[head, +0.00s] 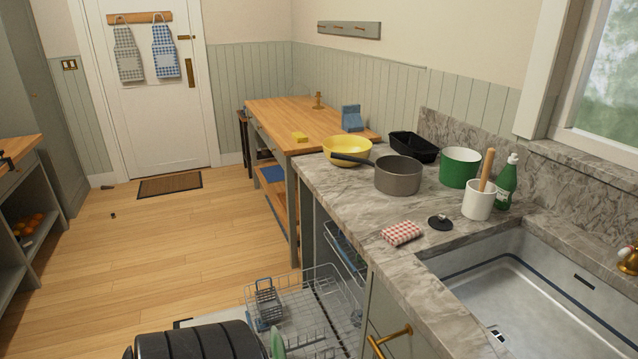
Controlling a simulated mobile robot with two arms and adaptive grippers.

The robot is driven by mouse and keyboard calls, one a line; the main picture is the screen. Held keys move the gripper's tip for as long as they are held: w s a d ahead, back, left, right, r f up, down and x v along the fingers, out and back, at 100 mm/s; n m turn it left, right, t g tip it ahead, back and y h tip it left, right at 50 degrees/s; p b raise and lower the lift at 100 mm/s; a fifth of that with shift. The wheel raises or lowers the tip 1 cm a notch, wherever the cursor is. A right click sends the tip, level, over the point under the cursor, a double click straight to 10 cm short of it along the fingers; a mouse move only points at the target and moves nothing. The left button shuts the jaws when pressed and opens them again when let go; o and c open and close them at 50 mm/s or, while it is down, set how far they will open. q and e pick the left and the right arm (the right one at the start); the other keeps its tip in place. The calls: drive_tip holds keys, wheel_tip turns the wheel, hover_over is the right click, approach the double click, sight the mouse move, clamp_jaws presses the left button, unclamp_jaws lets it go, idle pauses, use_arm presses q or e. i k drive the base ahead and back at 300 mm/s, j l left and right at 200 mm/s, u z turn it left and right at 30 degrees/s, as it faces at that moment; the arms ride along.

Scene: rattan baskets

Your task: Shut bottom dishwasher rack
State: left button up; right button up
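The bottom dishwasher rack (318,300) is a grey wire basket at the lower middle of the head view. It is pulled out from under the counter, over the floor side. A small cutlery basket (268,300) sits at its left side, and part of a green item (277,345) shows at its near edge. The upper dishwasher rack (345,250) shows higher up at the dishwasher opening. The near part of the bottom rack is cut off by the frame's lower edge. Neither of my grippers can be made out.
A sink (520,300) is at the right. Wooden floor (170,240) left of the rack is mostly clear.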

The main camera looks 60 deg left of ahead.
sight(249, 316)
drive_tip(key=k+u, duration=0.1)
drive_tip(key=u, duration=0.8)
drive_tip(key=k+j+u, duration=0.1)
drive_tip(key=u, duration=0.35)
drive_tip(key=j+u, duration=0.15)
drive_tip(key=u, duration=0.3)
drive_tip(key=k+j+u, duration=0.1)
drive_tip(key=u, duration=0.4)
